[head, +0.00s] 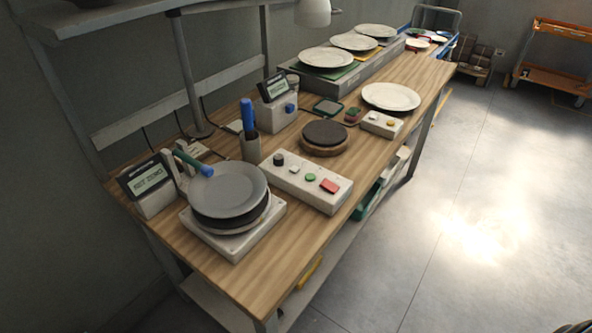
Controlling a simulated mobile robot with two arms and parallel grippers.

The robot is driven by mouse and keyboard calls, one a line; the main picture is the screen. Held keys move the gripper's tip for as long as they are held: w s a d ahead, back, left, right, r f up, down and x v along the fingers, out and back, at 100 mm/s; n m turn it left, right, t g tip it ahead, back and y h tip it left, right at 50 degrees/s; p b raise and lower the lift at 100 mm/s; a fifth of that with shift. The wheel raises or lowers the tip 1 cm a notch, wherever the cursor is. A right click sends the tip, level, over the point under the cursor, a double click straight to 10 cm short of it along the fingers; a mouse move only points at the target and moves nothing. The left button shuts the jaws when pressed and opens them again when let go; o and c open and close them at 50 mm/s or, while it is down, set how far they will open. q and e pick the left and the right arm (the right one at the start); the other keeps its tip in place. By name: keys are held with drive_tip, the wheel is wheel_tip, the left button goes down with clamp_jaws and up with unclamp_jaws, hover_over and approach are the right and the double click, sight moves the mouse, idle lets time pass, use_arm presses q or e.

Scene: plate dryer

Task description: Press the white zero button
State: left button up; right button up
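A long white control box (305,190) lies on the wooden workbench (270,262). In a row on its top are a black knob (278,158), a white button (294,169), a green button (310,177) and a red square button (329,186). A smaller white box (378,130) farther back carries another white button (373,115) and a yellow button (390,122). Any labels are too small to read, so I cannot tell which white button is marked zero. Neither of my grippers is in view.
Grey plates (228,189) are stacked on a white scale base (243,246) beside a display (151,180). A round dark pad (325,133) and a cup with a blue-handled tool (250,146) stand behind the control box. Clear floor (470,200) lies right of the bench.

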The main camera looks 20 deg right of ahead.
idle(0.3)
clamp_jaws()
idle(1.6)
